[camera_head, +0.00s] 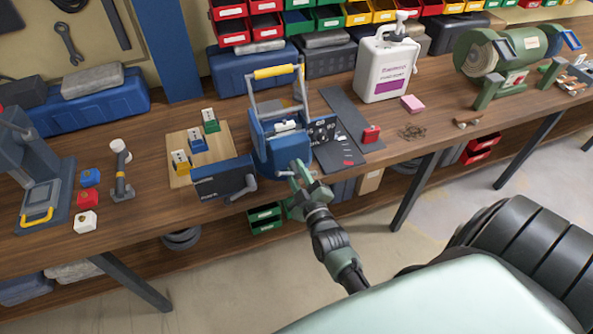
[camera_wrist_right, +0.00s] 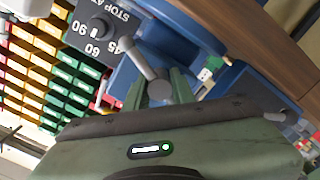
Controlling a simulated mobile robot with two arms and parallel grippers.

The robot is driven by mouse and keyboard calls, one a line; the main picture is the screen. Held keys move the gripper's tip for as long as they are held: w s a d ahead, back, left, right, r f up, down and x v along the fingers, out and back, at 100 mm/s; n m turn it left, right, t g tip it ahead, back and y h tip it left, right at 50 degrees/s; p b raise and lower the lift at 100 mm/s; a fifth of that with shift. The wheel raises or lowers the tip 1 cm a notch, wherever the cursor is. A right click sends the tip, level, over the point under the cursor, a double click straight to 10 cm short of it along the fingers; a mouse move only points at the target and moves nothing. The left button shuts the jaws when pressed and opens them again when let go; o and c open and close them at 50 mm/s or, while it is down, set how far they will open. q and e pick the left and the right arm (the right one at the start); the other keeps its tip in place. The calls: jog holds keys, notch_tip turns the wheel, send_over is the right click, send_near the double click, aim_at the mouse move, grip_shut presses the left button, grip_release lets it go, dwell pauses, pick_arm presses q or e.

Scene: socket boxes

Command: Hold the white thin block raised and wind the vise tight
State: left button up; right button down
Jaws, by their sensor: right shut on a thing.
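A blue vise-like fixture (camera_head: 280,152) with an upright frame and yellow top bar stands at the bench's front edge. A small white thin piece (camera_head: 285,125) lies inside its frame; I cannot tell whether it touches the jaws. My right gripper (camera_head: 302,176) is at the fixture's front. The fingers partly hide the knob. My left gripper is out of view.
A dark box with a crank (camera_head: 223,180) stands left of the fixture, near a wooden board (camera_head: 180,178) with several coloured blocks. A dial panel (camera_head: 323,130), white jug (camera_head: 385,68) and pink block (camera_head: 412,103) are to the right. A bench grinder (camera_head: 520,45) is farther right.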

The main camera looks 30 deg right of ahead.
jog(key=m, duration=0.4)
jog(key=shift+m+p, duration=0.3)
jog(key=shift+p, duration=0.05)
jog(key=m, duration=0.3)
jog(key=shift+m, duration=0.3)
jog(key=m, duration=0.4)
jog(key=shift+f, duration=0.15)
jog(key=shift+m, duration=2.2)
jog(key=shift+f, duration=0.1)
jog(key=c, duration=1.2)
grip_release()
jog(key=shift+s, duration=0.1)
jog(key=shift+s+d+r, duration=0.1)
jog(key=shift+r, duration=0.1)
